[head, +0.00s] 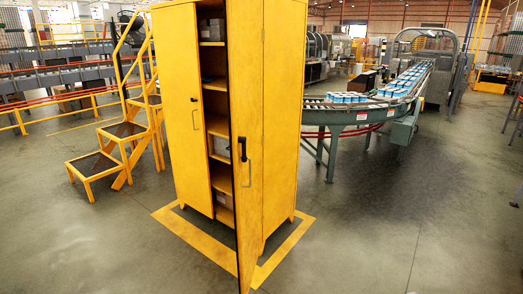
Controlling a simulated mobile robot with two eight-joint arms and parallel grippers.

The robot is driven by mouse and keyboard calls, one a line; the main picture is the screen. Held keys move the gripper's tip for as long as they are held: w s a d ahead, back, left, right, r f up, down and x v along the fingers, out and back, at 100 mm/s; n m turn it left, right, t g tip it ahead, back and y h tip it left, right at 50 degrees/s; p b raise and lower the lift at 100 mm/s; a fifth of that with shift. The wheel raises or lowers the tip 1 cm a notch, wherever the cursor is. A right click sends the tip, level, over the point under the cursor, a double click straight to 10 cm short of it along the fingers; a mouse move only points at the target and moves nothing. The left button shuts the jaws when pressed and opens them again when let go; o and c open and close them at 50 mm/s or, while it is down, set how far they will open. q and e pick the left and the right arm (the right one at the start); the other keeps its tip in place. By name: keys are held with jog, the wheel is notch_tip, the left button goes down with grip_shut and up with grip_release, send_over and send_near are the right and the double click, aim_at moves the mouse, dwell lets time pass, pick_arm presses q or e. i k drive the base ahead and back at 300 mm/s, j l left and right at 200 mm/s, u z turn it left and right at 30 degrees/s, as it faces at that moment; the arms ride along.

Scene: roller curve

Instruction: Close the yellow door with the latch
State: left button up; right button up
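A tall yellow cabinet (285,120) stands upright at the middle of the head view. Its left door (180,110) looks shut, with small dark fittings along its inner edge. Its right door (249,90) stands open, swung out towards me. The door's bottom corner reaches low in the picture, near the front of the floor marking. Shelves (217,125) with a few items show through the gap. Neither of my grippers is in view.
Yellow steps (123,131) stand left of the cabinet. A roller conveyor (340,113) carrying blue-and-white cans (348,97) curves away behind it to the right. A yellow floor outline (196,240) surrounds the cabinet base. The floor at front left and front right is clear.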

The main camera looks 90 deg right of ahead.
aim_at(242, 19)
jog(key=k+z, duration=0.4)
jog(key=k+l+z, duration=0.15)
jog(key=z, duration=2)
jog(key=i+l+z, duration=0.15)
jog(key=z, duration=0.2)
jog(key=i+z, duration=0.2)
jog(key=i, duration=0.75)
